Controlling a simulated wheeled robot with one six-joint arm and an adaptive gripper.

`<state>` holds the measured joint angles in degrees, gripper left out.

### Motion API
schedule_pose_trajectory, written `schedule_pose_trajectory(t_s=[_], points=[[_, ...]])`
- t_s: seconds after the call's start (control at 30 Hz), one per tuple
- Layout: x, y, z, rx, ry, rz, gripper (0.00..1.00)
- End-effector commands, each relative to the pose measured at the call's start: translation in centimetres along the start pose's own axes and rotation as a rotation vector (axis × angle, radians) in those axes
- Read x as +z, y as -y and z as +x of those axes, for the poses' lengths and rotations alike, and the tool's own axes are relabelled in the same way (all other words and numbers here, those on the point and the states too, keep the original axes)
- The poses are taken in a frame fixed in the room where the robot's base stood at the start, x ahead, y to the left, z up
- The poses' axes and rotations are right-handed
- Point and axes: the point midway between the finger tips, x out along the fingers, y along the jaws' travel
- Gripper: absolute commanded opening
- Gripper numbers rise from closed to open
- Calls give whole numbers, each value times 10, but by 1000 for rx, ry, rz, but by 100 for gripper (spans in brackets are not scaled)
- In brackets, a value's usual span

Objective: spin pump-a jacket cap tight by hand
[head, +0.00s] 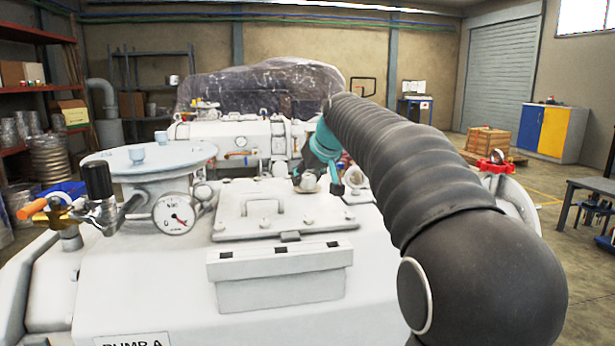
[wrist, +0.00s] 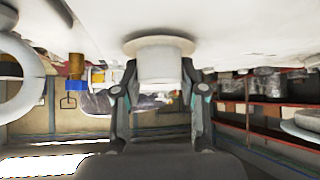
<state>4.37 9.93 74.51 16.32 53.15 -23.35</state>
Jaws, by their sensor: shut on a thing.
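In the wrist view a pale, round jacket cap (wrist: 160,66) with a wide flange sits against a white surface. My gripper (wrist: 160,89) has one finger on each side of it and is shut on it. In the head view my gripper (head: 323,165) is at the far side of pump A (head: 150,290), beyond its lid plate. Whether the cap is fully seated cannot be told.
A pressure gauge (head: 175,214), a round flange (head: 148,157) and an orange-handled valve (head: 36,207) stand on the pump's left. A second white machine (head: 230,142) is behind. In the wrist view a brass fitting with a blue part (wrist: 77,72) is left of my gripper.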

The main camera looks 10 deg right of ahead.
Motion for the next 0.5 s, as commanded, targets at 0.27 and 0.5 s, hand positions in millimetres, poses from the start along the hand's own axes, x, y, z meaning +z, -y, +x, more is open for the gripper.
schedule_pose_trajectory(t_s=[0.27,0.5], points=[[-2,2,-1,170,0,166,7],[-2,2,0,299,-2,296,7]])
